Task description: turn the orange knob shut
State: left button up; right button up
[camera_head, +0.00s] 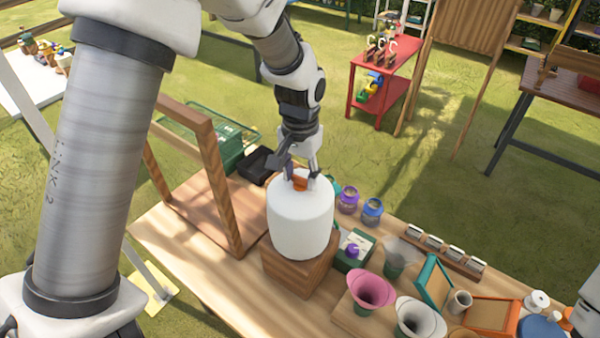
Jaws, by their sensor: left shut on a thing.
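The orange knob (300,183) sits on top of a white rounded tank (301,218). The tank stands upright on a wooden block (287,270) on the table. My left gripper (300,177) comes down from above and is shut on the orange knob, with its fingers on either side of it. The fingers partly hide the knob, so its exact turn cannot be told. My right gripper is not in view.
A wooden frame (222,190) stands close left of the tank. Purple and blue jars (348,199), a green box with a purple knob (354,250) and a pink flared vase (371,289) crowd the right. A dark box (257,163) lies behind.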

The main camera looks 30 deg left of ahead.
aim_at(301, 177)
pick_arm(q)
jog(key=shift+s+f+m, duration=0.15)
jog(key=shift+m, duration=0.45)
jog(key=o, duration=1.1)
jog(key=shift+o, duration=0.2)
jog(key=shift+w, duration=0.2)
notch_tip(301, 177, up, 12)
